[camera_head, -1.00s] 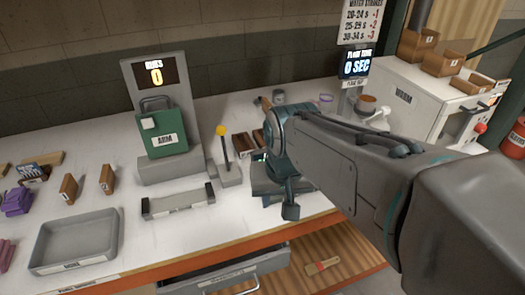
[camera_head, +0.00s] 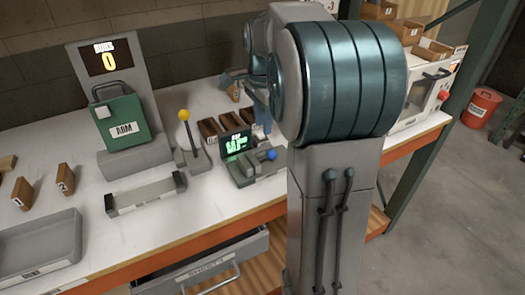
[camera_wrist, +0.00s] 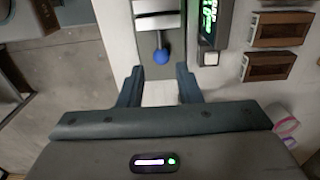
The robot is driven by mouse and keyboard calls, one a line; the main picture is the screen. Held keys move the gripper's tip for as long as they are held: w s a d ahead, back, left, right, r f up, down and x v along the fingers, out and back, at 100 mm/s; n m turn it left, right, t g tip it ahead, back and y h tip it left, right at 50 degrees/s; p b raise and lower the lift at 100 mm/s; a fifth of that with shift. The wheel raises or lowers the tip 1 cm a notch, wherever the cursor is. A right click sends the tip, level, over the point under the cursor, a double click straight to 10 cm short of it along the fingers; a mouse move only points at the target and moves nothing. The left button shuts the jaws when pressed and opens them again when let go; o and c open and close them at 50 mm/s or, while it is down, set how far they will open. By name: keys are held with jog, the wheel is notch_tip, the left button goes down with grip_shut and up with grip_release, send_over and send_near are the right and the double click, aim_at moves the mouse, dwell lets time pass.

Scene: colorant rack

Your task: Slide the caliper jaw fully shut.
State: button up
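The caliper (camera_head: 243,172) stands near the front edge of the bench in the head view, with a lit green readout (camera_head: 238,143) too small to read surely. A blue ball knob (camera_head: 271,155) sits at its right side. In the wrist view the blue knob (camera_wrist: 161,56) hangs on a short stem, left of the readout (camera_wrist: 208,18). My gripper (camera_wrist: 159,74) is open and empty, its two fingers apart with the knob in line with the gap, near the fingertips. My arm hides much of the gripper in the head view.
A yellow-knobbed lever (camera_head: 185,118) and a green ARM box (camera_head: 122,122) stand left of the caliper. Brown bins (camera_head: 209,130) sit behind it. A grey bar fixture (camera_head: 146,193) and tray (camera_head: 38,245) lie left. An open drawer (camera_head: 205,270) juts out below the bench.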

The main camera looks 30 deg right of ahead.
aim_at(263, 158)
notch_tip(263, 158, down, 10)
jog(key=shift+f, duration=0.25)
grip_shut()
